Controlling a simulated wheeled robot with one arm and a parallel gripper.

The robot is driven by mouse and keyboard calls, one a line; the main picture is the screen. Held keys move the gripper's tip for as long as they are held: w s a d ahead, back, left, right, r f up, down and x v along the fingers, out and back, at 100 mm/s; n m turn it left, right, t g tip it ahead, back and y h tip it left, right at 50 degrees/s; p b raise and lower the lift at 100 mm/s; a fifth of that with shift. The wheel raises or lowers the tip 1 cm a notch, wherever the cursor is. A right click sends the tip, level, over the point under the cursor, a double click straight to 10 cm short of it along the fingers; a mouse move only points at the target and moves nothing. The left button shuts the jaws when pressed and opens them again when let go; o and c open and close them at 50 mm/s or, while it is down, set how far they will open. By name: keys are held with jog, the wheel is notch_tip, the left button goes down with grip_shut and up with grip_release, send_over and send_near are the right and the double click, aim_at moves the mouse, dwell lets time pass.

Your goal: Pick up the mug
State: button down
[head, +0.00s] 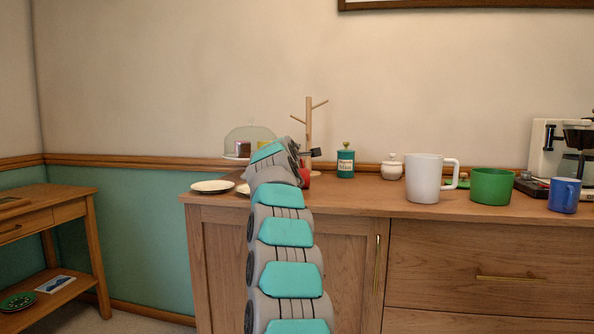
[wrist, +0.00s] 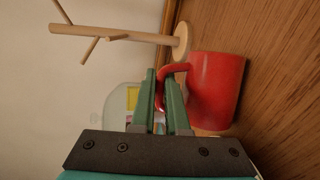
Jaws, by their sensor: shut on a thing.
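A red mug (wrist: 217,90) fills the right of the wrist view, which sees the scene turned sideways. My gripper (wrist: 161,84) is shut on the mug's handle, with its green fingers on either side of it. In the head view only a small part of the red mug (head: 306,179) shows, beside the end of my arm, which hides the rest. The mug is at the wooden countertop; I cannot tell whether its base touches the wood.
A wooden mug tree (head: 309,130) stands close behind the mug. A glass-domed cake stand (head: 247,137) and plates (head: 212,186) are to the left.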

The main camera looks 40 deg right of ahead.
jog(key=shift+r, duration=0.1)
jog(key=shift+r+p, duration=1.2)
jog(key=shift+r, duration=0.65)
jog(key=shift+s+a+f+b, duration=0.1)
jog(key=shift+s+f+b, duration=0.1)
jog(key=shift+b, duration=0.15)
jog(key=shift+s+a+b, duration=0.4)
jog(key=shift+s+b, duration=0.25)
jog(key=shift+s, duration=0.2)
jog(key=s+a+b, duration=0.1)
jog(key=s+a, duration=0.1)
jog(key=s, duration=0.4)
jog(key=s+a+r+b, duration=0.1)
jog(key=s+a+b, duration=0.1)
jog(key=s, duration=0.4)
jog(key=shift+s+a+r, duration=0.25)
jog(key=shift+s+a, duration=0.05)
jog(key=shift+a, duration=0.55)
